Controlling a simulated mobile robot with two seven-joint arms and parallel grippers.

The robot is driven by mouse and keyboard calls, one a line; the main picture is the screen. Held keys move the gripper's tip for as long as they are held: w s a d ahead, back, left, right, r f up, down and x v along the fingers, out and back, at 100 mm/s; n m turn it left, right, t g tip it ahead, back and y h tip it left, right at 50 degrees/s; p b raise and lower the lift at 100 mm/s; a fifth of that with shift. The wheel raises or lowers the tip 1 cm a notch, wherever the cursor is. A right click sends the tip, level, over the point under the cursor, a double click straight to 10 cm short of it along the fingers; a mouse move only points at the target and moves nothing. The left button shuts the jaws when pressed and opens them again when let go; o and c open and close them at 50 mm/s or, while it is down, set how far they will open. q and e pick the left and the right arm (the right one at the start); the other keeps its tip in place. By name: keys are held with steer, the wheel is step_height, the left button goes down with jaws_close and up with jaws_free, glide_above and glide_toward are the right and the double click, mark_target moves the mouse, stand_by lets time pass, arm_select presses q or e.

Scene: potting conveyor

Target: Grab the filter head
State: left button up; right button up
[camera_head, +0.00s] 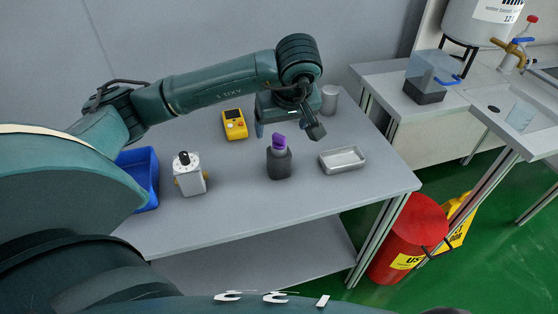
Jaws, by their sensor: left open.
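I cannot tell for sure which object is the filter head. A purple-topped piece (279,141) stands upright in a dark grey block (279,164) near the middle of the grey table. A white box-like device (190,181) with a black knob on top and brass side fittings stands to its left. My left gripper (288,131) is open and empty. Its two fingers point down, to either side of the purple top in the picture, and it appears above and behind it, not touching. My right gripper is not in view.
A yellow meter (234,124), a blue bin (153,168), a metal tray (343,160) and a grey cylinder (329,99) are also on the table (250,215). The table's front is clear. A red drum (409,238) stands on the floor at the right.

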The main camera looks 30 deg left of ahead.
mark_target(279, 144)
arm_select(q)
steer(key=x, duration=0.7)
steer(key=p+x, duration=0.1)
steer(key=x, duration=0.2)
steer(key=shift+d+f, duration=0.25)
steer(key=shift+d, duration=0.05)
steer(key=shift+c, duration=0.4)
steer(key=shift+r, duration=0.1)
steer(key=c, duration=1.5)
